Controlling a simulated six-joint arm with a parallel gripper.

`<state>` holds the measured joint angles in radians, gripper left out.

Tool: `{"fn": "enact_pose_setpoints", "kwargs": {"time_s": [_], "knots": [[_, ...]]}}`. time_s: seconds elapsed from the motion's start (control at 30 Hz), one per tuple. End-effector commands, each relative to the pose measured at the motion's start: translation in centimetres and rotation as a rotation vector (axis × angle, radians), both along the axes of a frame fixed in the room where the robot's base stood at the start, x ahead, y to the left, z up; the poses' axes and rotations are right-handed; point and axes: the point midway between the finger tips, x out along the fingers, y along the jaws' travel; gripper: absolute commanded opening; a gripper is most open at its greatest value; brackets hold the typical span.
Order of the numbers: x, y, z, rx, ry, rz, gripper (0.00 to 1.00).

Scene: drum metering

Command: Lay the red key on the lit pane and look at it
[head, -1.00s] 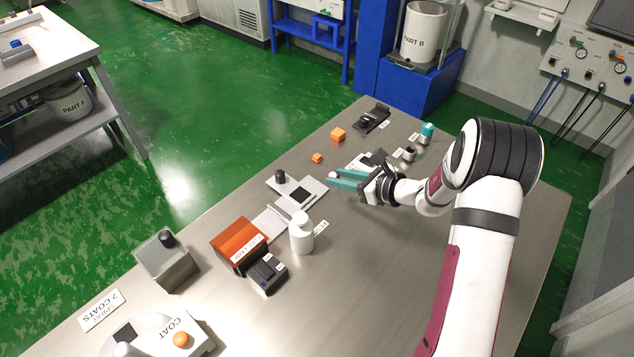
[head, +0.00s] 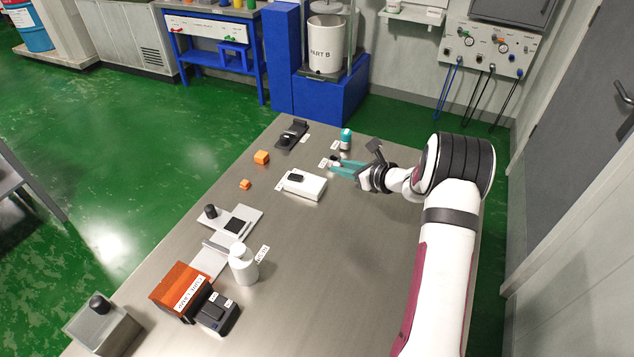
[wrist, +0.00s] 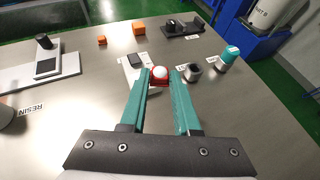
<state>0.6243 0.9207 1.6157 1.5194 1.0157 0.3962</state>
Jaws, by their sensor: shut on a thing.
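A small red piece with a round white top (wrist: 160,74) sits between my fingertips in the wrist view; I take it to be the red key. My gripper (wrist: 161,82) is shut on it, its two teal fingers on either side. In the head view my gripper (head: 332,168) is over the right part of the bench, and the red piece is too small to make out there. A white box with a dark pad (head: 312,188) lies just left of the gripper. No pane is clearly lit, so I cannot tell which is the lit pane.
A black device (head: 292,133) and orange blocks (head: 261,157) are further back. A white plate with a dark square (head: 248,216) and a white bottle (head: 242,264) are nearer. The bench's right middle is clear.

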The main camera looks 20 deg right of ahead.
Motion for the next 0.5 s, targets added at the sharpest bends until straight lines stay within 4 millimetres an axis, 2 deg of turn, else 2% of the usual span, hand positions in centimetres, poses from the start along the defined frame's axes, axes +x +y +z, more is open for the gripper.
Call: {"fn": "enact_pose_setpoints", "kwargs": {"time_s": [0.1,0.2,0.27,0.5], "knots": [[2.5,2.7,-2.2,0.001,0.001,0.005,0.00],[3.9,4.0,-3.3,0.000,0.000,0.004,0.00],[4.3,4.5,-3.8,-0.001,0.000,0.003,0.00],[4.6,4.7,-7.7,0.001,0.000,0.000,0.00]]}}
